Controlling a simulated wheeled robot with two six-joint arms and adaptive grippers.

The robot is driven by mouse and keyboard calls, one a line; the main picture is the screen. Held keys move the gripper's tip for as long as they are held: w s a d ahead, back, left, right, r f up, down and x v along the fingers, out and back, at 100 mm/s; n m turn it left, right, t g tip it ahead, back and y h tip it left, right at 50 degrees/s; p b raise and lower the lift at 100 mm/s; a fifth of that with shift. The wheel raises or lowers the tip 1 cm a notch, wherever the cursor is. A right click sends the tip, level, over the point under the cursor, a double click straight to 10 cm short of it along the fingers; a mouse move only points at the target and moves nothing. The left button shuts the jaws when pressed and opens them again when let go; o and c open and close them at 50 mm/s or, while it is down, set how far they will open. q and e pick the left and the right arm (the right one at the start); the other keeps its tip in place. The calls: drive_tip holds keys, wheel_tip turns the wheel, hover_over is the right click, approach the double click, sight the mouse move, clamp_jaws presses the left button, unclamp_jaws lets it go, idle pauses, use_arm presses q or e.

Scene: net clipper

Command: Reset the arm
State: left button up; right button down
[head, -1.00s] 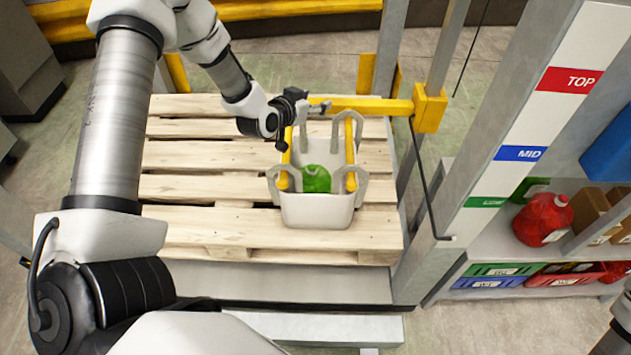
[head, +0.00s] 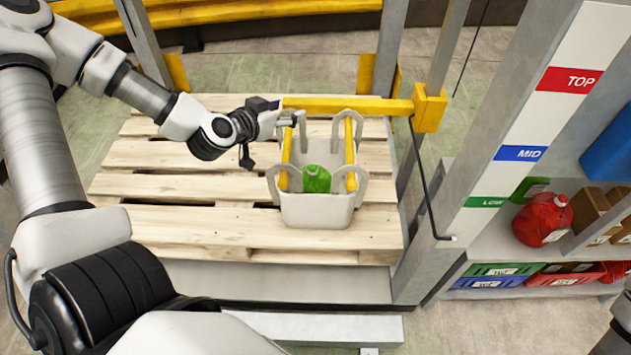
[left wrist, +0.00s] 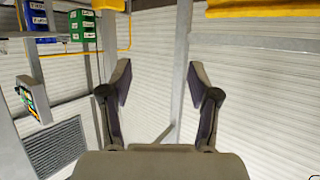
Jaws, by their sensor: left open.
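My left gripper (head: 290,119) is at the upper left of the white net-clip basket (head: 318,212) in the head view, close to the yellow bar. In the left wrist view its two fingers (left wrist: 160,95) stand apart with nothing between them. Whether the fingertips touch the basket's handle or bar cannot be told. The right gripper is not visible; only a bit of that arm shows at the lower right edge.
A yellow horizontal bar (head: 360,105) with a yellow block (head: 430,108) runs behind the basket. A grey post with TOP and MID labels (head: 522,153) stands right. A shelf holds a red jug (head: 543,219) and crates (head: 497,270). The pallet's left part is clear.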

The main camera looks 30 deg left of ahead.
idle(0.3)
use_arm(q)
drive_tip(key=s+d+f+m+g+h, duration=0.1)
drive_tip(key=s+d+f+m+g, duration=0.35)
drive_tip(key=f, duration=0.55)
drive_tip(key=s+d+f+m+g, duration=0.1)
drive_tip(key=s+d+f+g, duration=0.2)
drive_tip(key=s+d+f, duration=0.35)
drive_tip(key=s+d+f+n+g, duration=0.1)
drive_tip(key=s+f+n+g, duration=0.2)
drive_tip(key=s, duration=0.4)
drive_tip(key=s+d+f+n+g+y, duration=0.1)
drive_tip(key=s+d+f+n+g, duration=0.1)
drive_tip(key=s+f, duration=0.4)
drive_tip(key=shift+s+f+n+g, duration=0.2)
drive_tip(key=shift+s+n+g, duration=0.4)
drive_tip(key=shift+s, duration=0.6)
drive_tip(key=shift+d, duration=0.15)
